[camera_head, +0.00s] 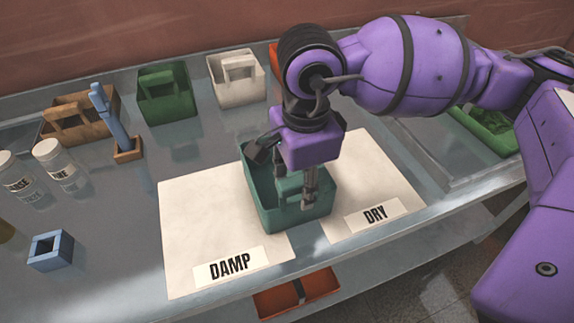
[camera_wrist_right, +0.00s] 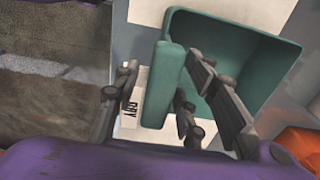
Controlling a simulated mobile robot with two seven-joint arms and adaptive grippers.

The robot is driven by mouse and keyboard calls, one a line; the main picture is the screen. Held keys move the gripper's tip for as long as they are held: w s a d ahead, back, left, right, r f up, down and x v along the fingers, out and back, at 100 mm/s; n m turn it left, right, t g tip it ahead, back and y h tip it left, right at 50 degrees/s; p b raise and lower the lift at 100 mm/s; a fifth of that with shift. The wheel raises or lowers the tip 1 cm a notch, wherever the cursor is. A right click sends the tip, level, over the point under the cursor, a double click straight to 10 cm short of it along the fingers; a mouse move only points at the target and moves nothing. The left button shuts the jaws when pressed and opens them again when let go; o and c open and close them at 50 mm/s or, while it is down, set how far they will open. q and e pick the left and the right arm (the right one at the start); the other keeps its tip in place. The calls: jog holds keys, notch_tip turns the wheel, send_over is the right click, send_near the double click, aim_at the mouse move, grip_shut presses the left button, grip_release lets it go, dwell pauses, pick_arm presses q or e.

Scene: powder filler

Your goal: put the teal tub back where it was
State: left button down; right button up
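The teal tub (camera_head: 293,217) stands upright between the DAMP mat (camera_head: 205,215) and the DRY mat (camera_head: 375,180), covering the strip where they meet. It also shows in the right wrist view (camera_wrist_right: 262,60), where its inside looks empty. My right gripper (camera_head: 287,172) is low over the tub, pointing down. In the right wrist view my right gripper (camera_wrist_right: 155,85) is open, with one finger outside the tub's near wall and the other fingers on its inner side. A gap shows between the outer finger and the wall. My left gripper is in neither view.
Behind stand a brown caddy (camera_head: 72,120), a green caddy (camera_head: 165,92) and a cream caddy (camera_head: 237,78). White jars (camera_head: 55,163) and a blue block (camera_head: 50,250) are at left. An orange bin (camera_head: 300,290) sits below the bench's front edge. A green tray (camera_head: 485,130) is at right.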

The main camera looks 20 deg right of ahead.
jog(key=shift+r, duration=0.1)
notch_tip(320, 180, up, 12)
dwell(0.6)
jog(key=shift+r, duration=0.1)
